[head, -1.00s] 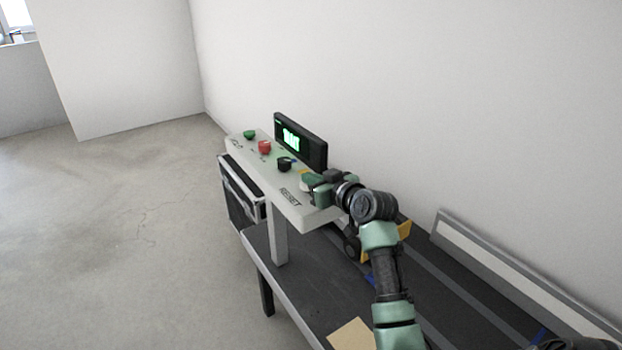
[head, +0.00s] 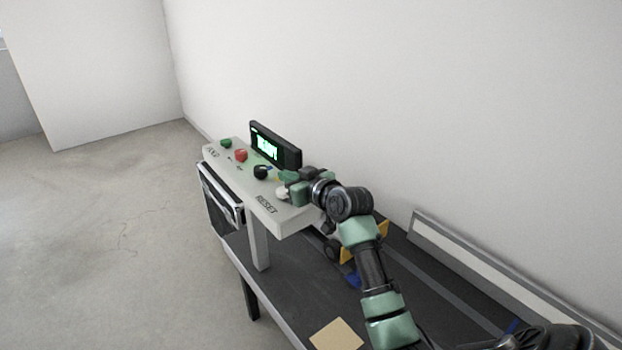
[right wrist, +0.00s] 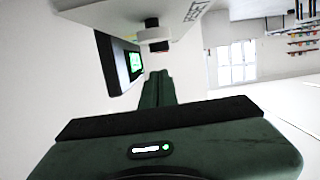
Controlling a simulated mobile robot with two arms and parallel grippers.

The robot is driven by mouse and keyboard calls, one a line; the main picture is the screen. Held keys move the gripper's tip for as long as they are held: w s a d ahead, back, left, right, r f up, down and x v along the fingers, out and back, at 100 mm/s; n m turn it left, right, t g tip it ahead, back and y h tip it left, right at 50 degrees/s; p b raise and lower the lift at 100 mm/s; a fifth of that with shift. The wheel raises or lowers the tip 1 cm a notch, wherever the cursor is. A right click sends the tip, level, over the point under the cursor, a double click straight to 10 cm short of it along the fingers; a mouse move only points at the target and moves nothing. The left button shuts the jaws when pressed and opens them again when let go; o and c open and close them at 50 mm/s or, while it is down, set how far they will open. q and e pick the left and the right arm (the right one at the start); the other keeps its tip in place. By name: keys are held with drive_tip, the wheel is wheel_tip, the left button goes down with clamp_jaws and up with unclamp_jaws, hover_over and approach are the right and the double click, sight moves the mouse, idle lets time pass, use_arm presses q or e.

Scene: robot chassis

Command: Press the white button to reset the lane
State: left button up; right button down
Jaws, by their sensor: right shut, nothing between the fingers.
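The white button (head: 283,192) is a round knob on the pale control panel (head: 290,221), near the printed word RESET. It also shows in the right wrist view (right wrist: 126,33), near the top and beyond my fingers. My right gripper (head: 285,177) is shut and empty, just behind the button in the head view. In the right wrist view the closed green fingers (right wrist: 158,85) point toward the panel, with a gap in the picture between their tips and the button. My left gripper is not in view.
The panel also carries a black knob (head: 261,172), a red button (head: 241,155) and a green button (head: 226,143). A black display (head: 276,147) with green text, apparently READY, stands behind them. A dark lane table (head: 300,275) lies below; the wall is close behind.

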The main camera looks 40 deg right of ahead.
drive_tip(key=b+v, duration=0.2)
drive_tip(key=v, duration=0.7)
